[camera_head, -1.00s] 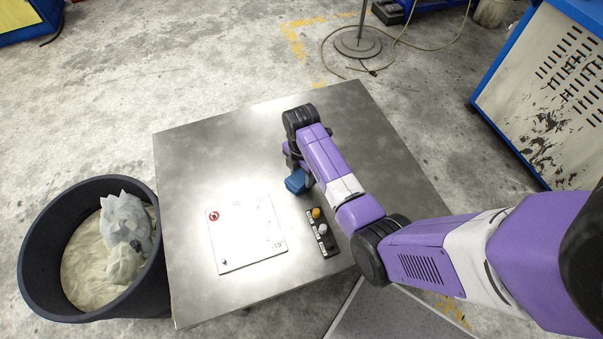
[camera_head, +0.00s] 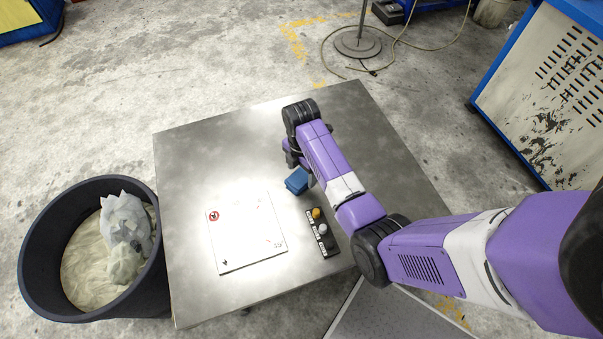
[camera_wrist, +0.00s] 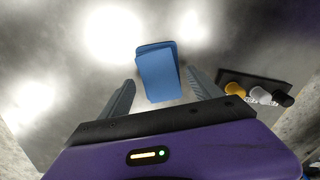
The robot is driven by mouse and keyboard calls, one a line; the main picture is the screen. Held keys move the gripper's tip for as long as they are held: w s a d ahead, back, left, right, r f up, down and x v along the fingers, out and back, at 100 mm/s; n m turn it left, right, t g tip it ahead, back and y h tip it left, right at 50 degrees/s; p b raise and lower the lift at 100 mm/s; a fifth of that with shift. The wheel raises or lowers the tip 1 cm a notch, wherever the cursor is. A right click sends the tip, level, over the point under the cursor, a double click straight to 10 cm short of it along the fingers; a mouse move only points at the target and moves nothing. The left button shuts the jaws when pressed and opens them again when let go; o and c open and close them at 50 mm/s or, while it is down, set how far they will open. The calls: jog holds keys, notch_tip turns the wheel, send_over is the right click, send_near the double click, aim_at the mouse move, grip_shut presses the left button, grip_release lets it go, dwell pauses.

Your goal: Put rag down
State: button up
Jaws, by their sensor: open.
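The rag is a blue folded cloth (camera_head: 297,181) on the metal table (camera_head: 200,155), just beyond the upper right of the white panel. In the wrist view the rag (camera_wrist: 158,72) lies ahead of and between the two fingers. My gripper (camera_wrist: 158,82) is open, with a gap on each side of the rag, and does not hold it. In the head view my arm hides most of the gripper.
A white panel (camera_head: 245,235) with small printed marks lies on the table. A small black block with yellow, white and black knobs (camera_head: 322,232) is right of it. A dark bin (camera_head: 38,250) with crumpled material stands left. The table's far left is clear.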

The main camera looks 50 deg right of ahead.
aim_at(301, 175)
notch_tip(301, 175, up, 11)
jog(key=shift+f, duration=0.2)
dwell(0.6)
jog(key=w+d+r+m+t+h, duration=0.35)
jog(key=w+m+t, duration=0.3)
jog(key=w, duration=0.25)
jog(key=s+a+r+m+t+y, duration=0.1)
jog(key=s+a+r+m+t, duration=0.3)
jog(key=s+a, duration=0.35)
jog(key=s+a+r+m+t+b, duration=0.1)
jog(key=s+a+r+m+t, duration=0.2)
jog(key=s+a+r, duration=0.4)
jog(key=s+a+r+m+t+y, duration=0.1)
jog(key=s+a+r+m+t, duration=0.25)
jog(key=s+a, duration=0.4)
jog(key=s+a+f+n+g+y, duration=0.1)
jog(key=s+a+f+g, duration=0.1)
jog(key=s, duration=1)
